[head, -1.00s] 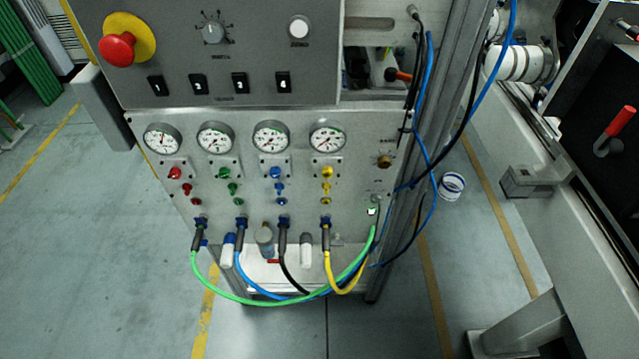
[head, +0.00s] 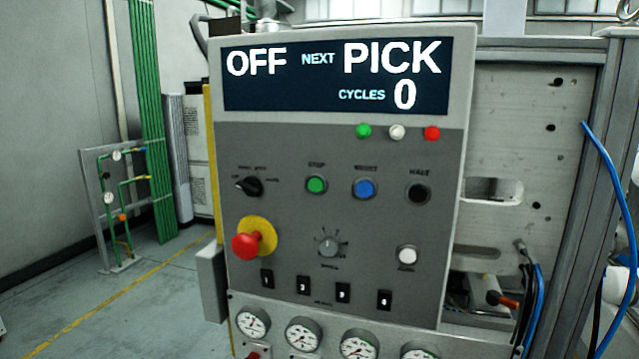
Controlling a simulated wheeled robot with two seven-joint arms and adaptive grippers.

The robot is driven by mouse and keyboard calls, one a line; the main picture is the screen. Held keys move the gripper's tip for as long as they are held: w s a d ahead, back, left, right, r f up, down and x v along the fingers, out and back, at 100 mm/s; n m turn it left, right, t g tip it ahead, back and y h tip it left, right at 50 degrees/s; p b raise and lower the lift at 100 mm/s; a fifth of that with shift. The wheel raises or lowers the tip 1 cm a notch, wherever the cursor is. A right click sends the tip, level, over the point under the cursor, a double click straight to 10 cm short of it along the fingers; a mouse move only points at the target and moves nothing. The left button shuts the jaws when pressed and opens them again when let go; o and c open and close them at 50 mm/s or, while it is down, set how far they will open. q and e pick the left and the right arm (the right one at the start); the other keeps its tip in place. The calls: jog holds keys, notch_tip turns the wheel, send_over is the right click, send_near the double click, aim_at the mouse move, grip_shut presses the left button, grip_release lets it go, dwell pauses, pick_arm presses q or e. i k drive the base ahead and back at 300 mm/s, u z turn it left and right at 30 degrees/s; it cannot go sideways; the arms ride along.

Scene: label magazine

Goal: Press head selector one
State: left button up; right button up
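Head selector one (head: 267,279) is the leftmost of a row of small black switches low on the grey control panel (head: 290,225). It carries a white mark that looks like a 1. To its right, in the same row, are the switches that look marked 2 (head: 303,285), 3 (head: 343,292) and 4 (head: 384,299). The lettering under the row is too small to read. The display (head: 349,75) at the top reads OFF, NEXT PICK and CYCLES 0. Neither of my grippers is in view.
A red mushroom button (head: 245,246) on a yellow disc sticks out just above selector one. A black rotary switch (head: 249,186), green button (head: 316,184), blue button (head: 364,188) and grey knob (head: 328,246) sit higher. Gauges (head: 304,334) line the panel below. A blue cable (head: 611,170) hangs at right.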

aim_at(266, 276)
jog(key=z, duration=0.55)
jog(key=i, duration=0.95)
jog(key=u, duration=0.7)
